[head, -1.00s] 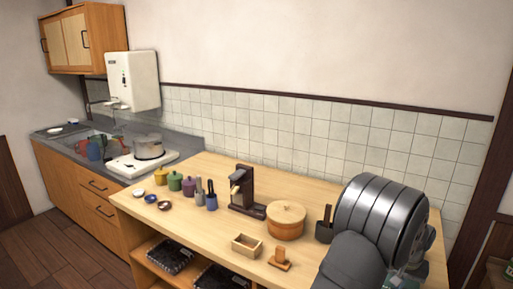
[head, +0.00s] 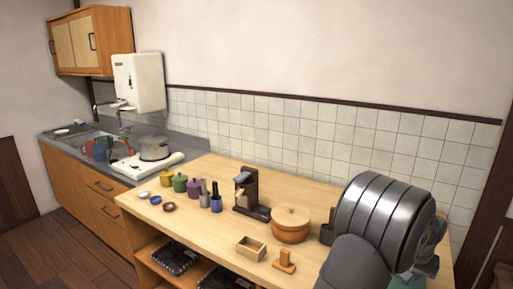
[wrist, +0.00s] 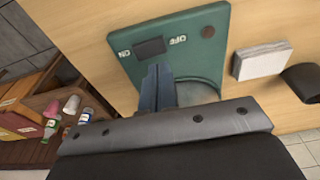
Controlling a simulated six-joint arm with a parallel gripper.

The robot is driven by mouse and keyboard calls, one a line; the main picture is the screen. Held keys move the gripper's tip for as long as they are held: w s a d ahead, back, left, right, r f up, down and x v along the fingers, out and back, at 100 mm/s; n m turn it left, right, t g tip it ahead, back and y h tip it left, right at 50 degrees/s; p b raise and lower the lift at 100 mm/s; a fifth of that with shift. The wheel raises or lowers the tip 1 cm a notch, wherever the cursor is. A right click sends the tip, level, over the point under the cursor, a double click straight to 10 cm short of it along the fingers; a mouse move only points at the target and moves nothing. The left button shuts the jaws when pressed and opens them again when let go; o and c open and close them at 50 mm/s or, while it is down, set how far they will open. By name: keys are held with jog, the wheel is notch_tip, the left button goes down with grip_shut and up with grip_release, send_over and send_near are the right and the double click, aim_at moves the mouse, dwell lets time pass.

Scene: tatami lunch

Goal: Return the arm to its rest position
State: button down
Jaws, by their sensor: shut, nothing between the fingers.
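My gripper (wrist: 158,88) shows in the wrist view with its two blue-grey fingers together, shut and empty. The fingertips lie in front of a green device (wrist: 205,55) with a dark rocker switch (wrist: 150,47) marked ON and OFF. I cannot tell whether they touch it. In the head view my arm fills the lower right as a large grey ribbed joint, bent over the right end of the wooden counter (head: 225,235). The fingers cannot be made out there.
A round wooden tub (head: 291,225), a coffee-mill-like dark stand (head: 247,192), an open wooden box (head: 251,248) and a small wooden stand (head: 284,262) are left of my arm. A white block (wrist: 262,60) lies beside the green device. Colored jars stand further left.

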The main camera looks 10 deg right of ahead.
notch_tip(320, 180, down, 4)
jog(key=shift+r, duration=0.15)
jog(key=s+a+r+h, duration=0.1)
jog(key=s+a+r, duration=0.1)
jog(key=r, duration=0.8)
jog(key=s+a+r+t+h, duration=0.1)
jog(key=s+a+r, duration=0.2)
jog(key=r, duration=0.8)
jog(key=shift+s+a+r, duration=0.15)
jog(key=shift+s+a, duration=0.15)
jog(key=shift+a, duration=0.3)
jog(key=w+d+f+y, duration=0.1)
jog(key=w+d+f, duration=0.1)
jog(key=f, duration=0.4)
jog(key=w+d+f+g+y, duration=0.1)
jog(key=w+d+f, duration=0.2)
jog(key=f, duration=0.4)
jog(key=shift+w+d+f, duration=0.2)
jog(key=shift+w+d, duration=0.1)
jog(key=shift+d, duration=0.3)
